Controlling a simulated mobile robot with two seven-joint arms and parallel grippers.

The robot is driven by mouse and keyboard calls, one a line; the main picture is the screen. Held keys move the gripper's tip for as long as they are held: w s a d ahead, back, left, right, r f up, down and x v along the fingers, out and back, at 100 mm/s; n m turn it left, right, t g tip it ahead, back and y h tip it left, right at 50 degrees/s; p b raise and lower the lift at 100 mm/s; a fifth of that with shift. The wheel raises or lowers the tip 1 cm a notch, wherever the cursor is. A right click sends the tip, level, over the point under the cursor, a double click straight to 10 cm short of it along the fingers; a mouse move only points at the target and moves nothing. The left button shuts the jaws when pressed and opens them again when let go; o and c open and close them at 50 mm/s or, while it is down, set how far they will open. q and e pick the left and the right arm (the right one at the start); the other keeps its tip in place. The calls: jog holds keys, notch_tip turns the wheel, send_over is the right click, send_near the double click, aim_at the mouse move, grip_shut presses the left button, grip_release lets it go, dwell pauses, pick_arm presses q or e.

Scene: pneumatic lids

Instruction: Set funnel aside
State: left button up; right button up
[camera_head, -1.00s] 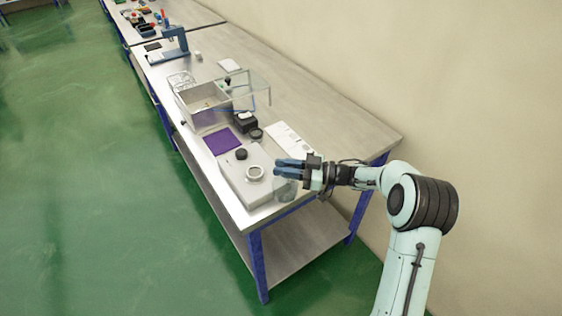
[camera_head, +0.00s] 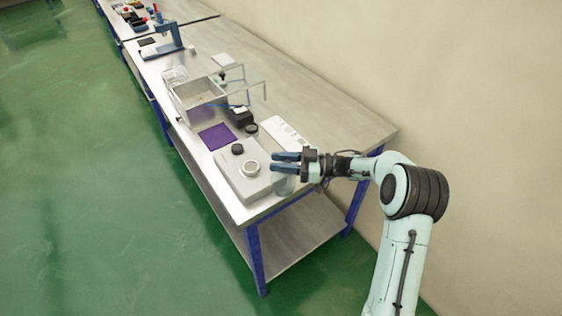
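A pale, ring-topped round piece (camera_head: 250,169), which may be the funnel, sits on a light grey flat block (camera_head: 238,182) near the front end of the bench. It is too small to be sure of its shape. A clear jar-like object (camera_head: 284,186) stands just right of the block. My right gripper (camera_head: 283,161) reaches in from the right with its two blue fingers pointing left. The fingers are apart with a narrow gap and nothing visible between them. They are above the jar and right of the ring-topped piece. My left gripper is out of view.
A black round cap (camera_head: 238,149) is on the block. A purple mat (camera_head: 217,136), a black box (camera_head: 241,117), a white strip (camera_head: 285,132) and an open metal box (camera_head: 197,100) with a clear lid lie behind. The bench's right side (camera_head: 335,130) is clear.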

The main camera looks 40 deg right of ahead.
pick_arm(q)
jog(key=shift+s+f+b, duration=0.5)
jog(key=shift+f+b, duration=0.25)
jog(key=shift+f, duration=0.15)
pick_arm(e)
jog(key=v, duration=1.3)
jog(key=shift+d, duration=0.15)
jog(key=shift+s, duration=0.1)
